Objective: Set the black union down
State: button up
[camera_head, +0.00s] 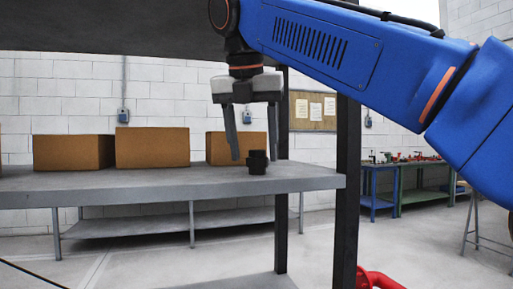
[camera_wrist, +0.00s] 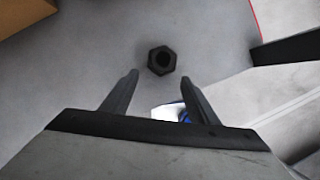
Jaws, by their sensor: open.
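The black union (camera_head: 257,162) stands on the grey table (camera_head: 180,186), close to its front right edge in the head view. In the wrist view the union (camera_wrist: 161,60) shows from above as a dark hexagon with a round hole. My gripper (camera_head: 253,158) hangs above the table pointing down, its two fingers apart. In the wrist view my gripper (camera_wrist: 158,75) is open and empty, and the union lies just beyond the fingertips, in line with the gap between them. No contact between the fingers and the union shows.
A dark upright post (camera_head: 347,190) rises by the table's right end. The table surface around the union is clear. Workbenches (camera_head: 420,180) with small parts stand farther back right.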

jog(key=s+a, duration=0.2)
jog(key=s, duration=0.5)
jog(key=shift+s, duration=0.4)
